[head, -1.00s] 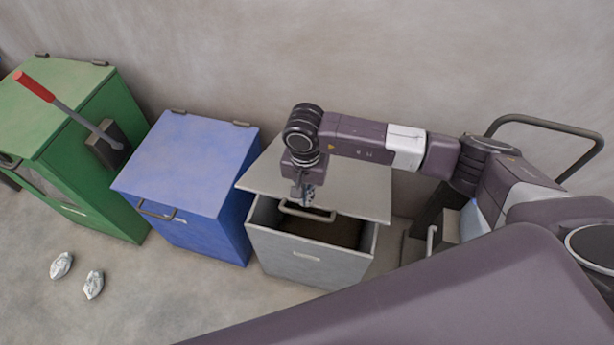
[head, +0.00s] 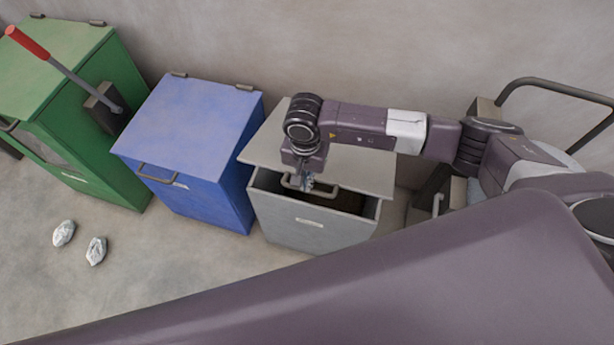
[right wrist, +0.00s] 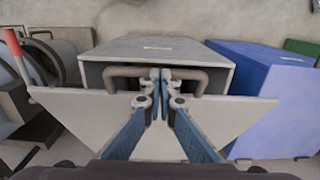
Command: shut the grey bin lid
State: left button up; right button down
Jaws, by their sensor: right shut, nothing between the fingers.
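The grey bin (head: 305,225) stands to the right of the blue bin, with its front wall facing me. Its grey lid (head: 355,172) is partly lowered, and a dark gap shows between the lid and the bin's front rim. My right gripper (head: 307,185) is at the lid's front handle, its fingers together. In the right wrist view the shut fingertips (right wrist: 161,76) are in front of the middle of the lid handle (right wrist: 200,80); I cannot tell whether they touch it. My left gripper is not in view.
The blue bin (head: 190,145) with its lid down stands close to the left of the grey one. A green box (head: 60,75) with a red-handled lever (head: 28,42) is further left. Two crumpled pale pieces (head: 80,243) lie on the floor. A cart handle (head: 560,90) rises at the right.

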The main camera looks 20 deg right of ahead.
notch_tip(320, 180, down, 12)
jog(key=s+a+b, duration=0.2)
jog(key=s+b, duration=0.1)
jog(key=b, duration=0.6)
jog(key=shift+r, duration=0.25)
